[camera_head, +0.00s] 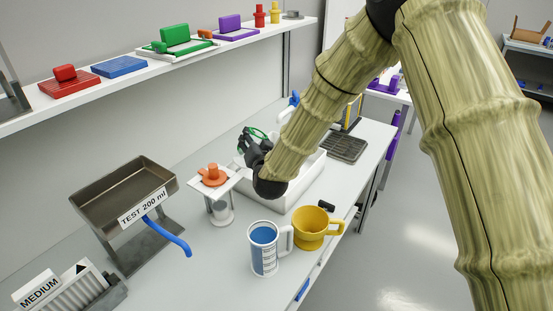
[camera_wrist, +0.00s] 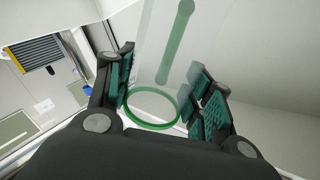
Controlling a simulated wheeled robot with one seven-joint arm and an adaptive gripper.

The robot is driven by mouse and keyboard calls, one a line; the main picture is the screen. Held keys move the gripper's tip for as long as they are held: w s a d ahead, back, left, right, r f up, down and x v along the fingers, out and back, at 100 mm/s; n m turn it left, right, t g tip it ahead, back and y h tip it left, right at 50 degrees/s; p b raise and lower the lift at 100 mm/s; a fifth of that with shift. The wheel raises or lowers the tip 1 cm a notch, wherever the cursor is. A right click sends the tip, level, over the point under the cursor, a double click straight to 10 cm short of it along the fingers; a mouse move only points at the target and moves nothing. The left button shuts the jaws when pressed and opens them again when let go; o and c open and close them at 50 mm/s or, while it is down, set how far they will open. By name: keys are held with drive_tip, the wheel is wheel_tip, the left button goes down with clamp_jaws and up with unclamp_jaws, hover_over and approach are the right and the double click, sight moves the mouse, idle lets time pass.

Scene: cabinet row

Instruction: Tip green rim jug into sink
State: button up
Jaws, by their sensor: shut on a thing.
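My gripper (camera_head: 254,146) is shut on the green rim jug (camera_wrist: 152,107), a clear vessel with a green rim and a green strip along its side. In the wrist view the jug sits between the two finger pads (camera_wrist: 165,92), its rim towards the camera. In the head view only part of the green rim (camera_head: 250,134) shows beyond the gripper; my arm and gripper hide the rest, so its tilt and contents cannot be told. The white sink (camera_head: 314,168) lies below and beside my gripper, partly behind my arm.
A metal tray labelled TEST 200 ml (camera_head: 125,205) stands further left. A shelf (camera_head: 180,58) runs above.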

drive_tip(key=shift+s+a+r+n, duration=0.3)
drive_tip(key=shift+a+r+n, duration=0.4)
drive_tip(key=shift+n, duration=0.4)
drive_tip(key=shift+s+a+r+n+t, duration=0.3)
drive_tip(key=shift+a+r+n, duration=0.25)
drive_tip(key=shift+n, duration=0.4)
drive_tip(key=shift+s+a+r+n+t, duration=0.2)
drive_tip(key=shift+a+r+n+t, duration=0.1)
drive_tip(key=shift+a+n, duration=0.55)
drive_tip(key=shift+d, duration=0.1)
drive_tip(key=shift+d+p, duration=0.1)
drive_tip(key=shift+p, duration=0.25)
